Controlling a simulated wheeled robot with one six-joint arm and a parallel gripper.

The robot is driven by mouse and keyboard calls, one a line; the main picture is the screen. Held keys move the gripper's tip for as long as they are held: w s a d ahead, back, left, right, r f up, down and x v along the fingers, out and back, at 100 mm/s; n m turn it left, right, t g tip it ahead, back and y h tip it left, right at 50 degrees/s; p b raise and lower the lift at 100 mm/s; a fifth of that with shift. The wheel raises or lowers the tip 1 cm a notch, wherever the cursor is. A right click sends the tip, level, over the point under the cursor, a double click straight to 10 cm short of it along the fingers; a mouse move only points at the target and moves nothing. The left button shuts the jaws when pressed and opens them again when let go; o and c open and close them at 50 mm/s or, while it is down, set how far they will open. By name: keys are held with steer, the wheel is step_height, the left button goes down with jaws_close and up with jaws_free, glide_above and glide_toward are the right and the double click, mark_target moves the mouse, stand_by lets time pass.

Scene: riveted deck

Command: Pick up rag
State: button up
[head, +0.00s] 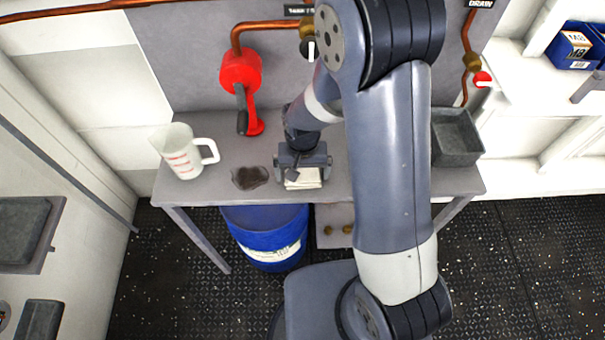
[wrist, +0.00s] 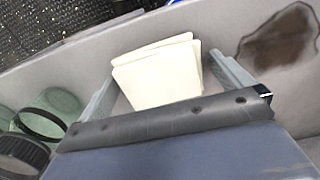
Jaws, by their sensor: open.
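The rag is a cream, folded cloth (head: 303,179) on the front part of the grey bench (head: 225,192). In the wrist view the rag (wrist: 157,78) lies between the two fingers of my gripper (wrist: 162,66), with a gap visible beside its right edge. My gripper (head: 303,166) is open, low over the bench at the rag in the head view. Whether either finger touches the cloth is unclear. The gripper hides the rag's back part in the head view.
A dark spill (head: 250,178) lies left of the rag, with a measuring jug (head: 181,152) beyond it. A grey tray (head: 457,139) sits at the bench's right end. Greenish glass jars (wrist: 58,103) stand near the gripper. A blue drum (head: 268,236) is below.

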mark_target(302, 173)
steer(key=shift+c, duration=0.2)
steer(key=c, duration=0.9)
steer(key=shift+o, duration=0.2)
step_height(302, 173, up, 10)
steer(key=shift+b, duration=0.4)
steer(key=o, duration=0.3)
steer(key=shift+c, duration=1.1)
